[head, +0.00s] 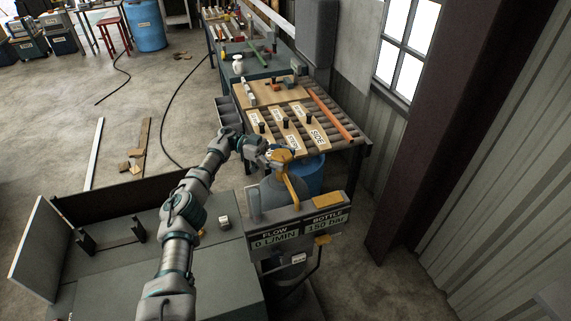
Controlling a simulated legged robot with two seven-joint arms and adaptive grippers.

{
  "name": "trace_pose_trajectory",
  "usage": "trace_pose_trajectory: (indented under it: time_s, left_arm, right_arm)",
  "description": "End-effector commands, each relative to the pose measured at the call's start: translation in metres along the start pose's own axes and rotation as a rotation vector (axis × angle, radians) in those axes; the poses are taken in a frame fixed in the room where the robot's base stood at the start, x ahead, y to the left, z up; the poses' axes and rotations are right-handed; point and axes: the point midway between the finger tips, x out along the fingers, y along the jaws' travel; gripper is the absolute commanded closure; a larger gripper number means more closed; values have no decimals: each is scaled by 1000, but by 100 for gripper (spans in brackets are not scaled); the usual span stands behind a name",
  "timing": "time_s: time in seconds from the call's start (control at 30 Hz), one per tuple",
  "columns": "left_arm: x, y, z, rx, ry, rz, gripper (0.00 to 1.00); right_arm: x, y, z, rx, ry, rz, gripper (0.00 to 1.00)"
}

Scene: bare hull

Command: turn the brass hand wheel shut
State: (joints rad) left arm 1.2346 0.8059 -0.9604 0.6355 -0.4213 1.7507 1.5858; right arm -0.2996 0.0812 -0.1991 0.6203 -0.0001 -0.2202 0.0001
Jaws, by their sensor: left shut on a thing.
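The brass hand wheel (281,156) sits on top of a grey gas bottle (267,196) in the middle of the head view. My left arm reaches up from the bottom, and my left gripper (266,153) is at the wheel's left side, shut on it. The fingers and part of the wheel are small and overlap, so the exact grip is hard to see. A yellow curved pipe (291,186) runs down from beside the wheel. A sign (300,232) in front of the bottle reads flow 0 L/MIN and bottle 150 bar. My right gripper is out of view.
A roller bench (345,150) with labelled boards stands just beyond the bottle, with a blue drum (309,177) below it. A grey bench top (150,262) lies at lower left. A brown column (420,130) and ribbed wall close off the right. Floor at left is mostly open.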

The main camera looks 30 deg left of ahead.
Motion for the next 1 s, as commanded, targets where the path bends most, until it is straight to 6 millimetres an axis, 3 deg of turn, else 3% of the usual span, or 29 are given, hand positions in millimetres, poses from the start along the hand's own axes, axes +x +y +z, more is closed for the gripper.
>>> trace_pose_trajectory:
  time_s: [0.37,0.4,0.5,0.83,1.0]
  left_arm:
    - [-4,-1,-2,0,1,-5,66]
    - [-4,-1,-2,0,1,-5,29]
    - [-4,-1,-2,0,1,-4,5]
    - [1,-1,-2,1,-2,1,5]
    - [2,-1,-21,5,-3,2,5]
  right_arm:
    - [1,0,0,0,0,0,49]
    - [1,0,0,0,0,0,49]
    - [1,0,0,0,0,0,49]
    - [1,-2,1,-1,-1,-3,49]
    - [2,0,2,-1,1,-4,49]
